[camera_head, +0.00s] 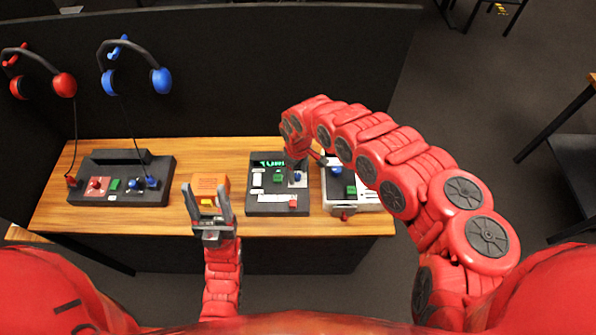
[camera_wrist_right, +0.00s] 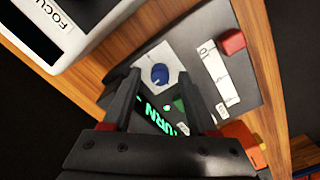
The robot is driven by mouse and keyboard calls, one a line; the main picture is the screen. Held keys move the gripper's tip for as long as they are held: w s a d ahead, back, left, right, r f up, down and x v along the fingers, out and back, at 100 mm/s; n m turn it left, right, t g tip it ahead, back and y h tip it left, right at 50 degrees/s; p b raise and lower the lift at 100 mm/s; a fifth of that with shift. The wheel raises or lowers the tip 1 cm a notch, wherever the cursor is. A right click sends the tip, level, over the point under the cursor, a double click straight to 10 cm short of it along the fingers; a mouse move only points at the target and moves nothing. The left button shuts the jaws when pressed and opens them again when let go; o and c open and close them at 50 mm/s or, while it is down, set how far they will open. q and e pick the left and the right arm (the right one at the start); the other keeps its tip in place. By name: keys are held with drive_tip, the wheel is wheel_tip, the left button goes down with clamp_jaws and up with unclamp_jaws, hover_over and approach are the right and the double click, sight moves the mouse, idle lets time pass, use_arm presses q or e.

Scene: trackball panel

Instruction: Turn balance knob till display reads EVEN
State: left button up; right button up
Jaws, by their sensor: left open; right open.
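The dark panel (camera_head: 265,207) stands mid-table. Its display (camera_head: 268,162) has green text; in the right wrist view, "URN" is legible on the display (camera_wrist_right: 165,121), the rest hidden. A blue knob (camera_head: 298,177) sits on the panel's pale plate; it also shows in the right wrist view (camera_wrist_right: 160,73). I cannot read a label for it. My right gripper (camera_wrist_right: 158,86) is open, its fingers either side of the blue knob in that view; contact cannot be told. My left gripper (camera_head: 210,190) is open and empty in front of an orange box (camera_head: 208,181).
A black box with knobs (camera_head: 123,162) stands at the left, with red (camera_head: 64,84) and blue headphones (camera_head: 161,80) hanging behind. A white device (camera_head: 338,198), marked FOCUS in the wrist view (camera_wrist_right: 48,34), stands close right of the panel.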

drive_tip(key=shift+f, duration=0.15)
clamp_jaws()
idle(0.4)
drive_tip(key=shift+d+f+n+b, duration=0.1)
drive_tip(key=shift+f+n+b, duration=0.1)
drive_tip(key=shift+n+b, duration=0.6)
drive_tip(key=shift+r+n, duration=0.2)
drive_tip(key=shift+n, duration=0.8)
